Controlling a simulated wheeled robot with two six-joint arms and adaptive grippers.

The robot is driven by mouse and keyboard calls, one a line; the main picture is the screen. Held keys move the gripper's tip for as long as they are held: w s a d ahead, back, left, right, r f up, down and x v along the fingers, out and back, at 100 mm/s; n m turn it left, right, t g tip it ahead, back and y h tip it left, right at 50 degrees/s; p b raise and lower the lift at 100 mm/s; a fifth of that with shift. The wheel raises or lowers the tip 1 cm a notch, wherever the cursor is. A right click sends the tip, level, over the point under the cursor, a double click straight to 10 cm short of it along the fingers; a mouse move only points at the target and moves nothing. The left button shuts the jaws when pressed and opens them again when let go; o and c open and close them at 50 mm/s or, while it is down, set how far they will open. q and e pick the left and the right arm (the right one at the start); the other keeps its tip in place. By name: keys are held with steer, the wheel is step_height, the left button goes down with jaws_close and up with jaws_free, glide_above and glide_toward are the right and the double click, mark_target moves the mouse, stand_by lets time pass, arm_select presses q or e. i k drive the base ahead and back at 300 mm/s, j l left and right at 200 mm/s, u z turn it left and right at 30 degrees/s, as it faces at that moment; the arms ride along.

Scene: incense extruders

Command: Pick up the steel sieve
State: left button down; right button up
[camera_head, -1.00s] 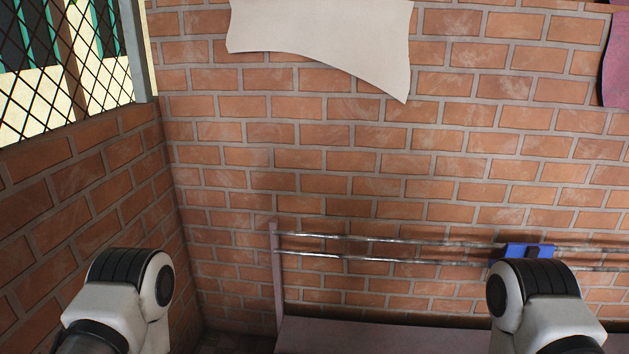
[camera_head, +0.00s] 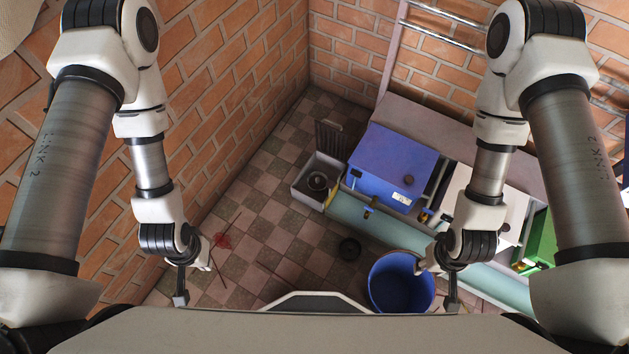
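I cannot clearly make out a steel sieve. A small dark round item (camera_head: 317,182) sits in a grey basin (camera_head: 303,190) on the floor by the bench; I cannot tell what it is. My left gripper (camera_head: 181,298) hangs over the floor at the lower left, away from the basin. My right gripper (camera_head: 452,303) hangs just right of a blue bucket (camera_head: 385,275). Both grippers are small and seen edge-on, so their finger gaps do not show. I see nothing held in either.
A blue box-shaped machine (camera_head: 385,165), a white machine (camera_head: 512,205) and a green one (camera_head: 541,240) stand along the bench. A black round object (camera_head: 349,249) and a reddish item (camera_head: 222,240) lie on the checkered floor (camera_head: 270,215). Brick walls close the left and back.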

mark_target(318, 182)
steer(key=i+j+z, duration=0.4)
steer(key=j, duration=0.2)
steer(key=j+z, duration=0.2)
steer(key=j, duration=0.15)
steer(key=i+j+z, duration=0.15)
steer(key=j, duration=0.25)
steer(key=i+j+z, duration=0.2)
steer(key=j, duration=0.15)
steer(key=k, duration=0.1)
